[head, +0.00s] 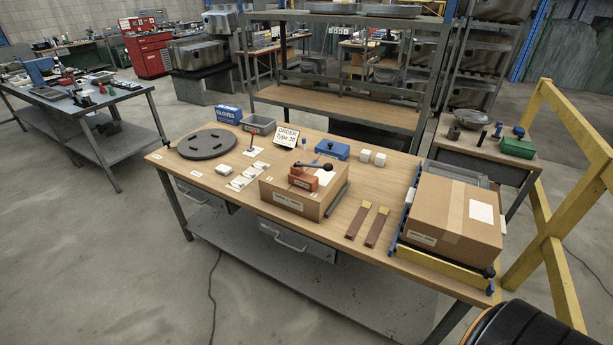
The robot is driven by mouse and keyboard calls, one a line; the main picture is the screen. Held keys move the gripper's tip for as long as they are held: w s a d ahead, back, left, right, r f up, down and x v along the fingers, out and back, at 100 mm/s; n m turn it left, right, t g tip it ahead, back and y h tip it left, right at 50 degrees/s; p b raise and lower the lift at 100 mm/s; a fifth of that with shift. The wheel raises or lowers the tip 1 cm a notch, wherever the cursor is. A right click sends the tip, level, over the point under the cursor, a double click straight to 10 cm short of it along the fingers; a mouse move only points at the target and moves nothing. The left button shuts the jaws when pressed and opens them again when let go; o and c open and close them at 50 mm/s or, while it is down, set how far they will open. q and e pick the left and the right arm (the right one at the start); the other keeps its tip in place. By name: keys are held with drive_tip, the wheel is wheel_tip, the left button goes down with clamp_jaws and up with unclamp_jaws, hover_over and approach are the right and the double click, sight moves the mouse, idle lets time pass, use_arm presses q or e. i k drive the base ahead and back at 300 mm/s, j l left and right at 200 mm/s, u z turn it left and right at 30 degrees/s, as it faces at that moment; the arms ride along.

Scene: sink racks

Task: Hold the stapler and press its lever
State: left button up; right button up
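An orange-red stapler-like tool (304,181) sits on top of a cardboard box (289,204) near the front middle of the wooden table. Its black lever (312,166) stands above the orange body, with a dark round knob at the right end. The lever appears raised. A white label lies on the box top beside the tool. Neither of my grippers shows in the head view, and nothing touches the tool.
The wooden table (338,222) also holds a dark round plate (206,144), a blue box (332,149), white cards, two brown strips (377,226) and a large carton (455,215) at right. A yellow frame (545,200) stands right of it. Open floor lies left and in front.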

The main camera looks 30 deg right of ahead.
sight(328, 167)
drive_tip(key=i+z, duration=0.1)
drive_tip(key=z, duration=0.65)
drive_tip(key=i+z, duration=0.1)
drive_tip(key=z, duration=0.3)
drive_tip(key=i+j+z, duration=0.4)
drive_tip(key=i+j, duration=0.15)
drive_tip(key=j, duration=0.15)
drive_tip(key=i+j+z, duration=0.25)
drive_tip(key=j, duration=0.15)
drive_tip(key=i+j+z, duration=0.2)
drive_tip(key=j, duration=0.2)
drive_tip(key=i+j, duration=0.15)
drive_tip(key=j, duration=0.25)
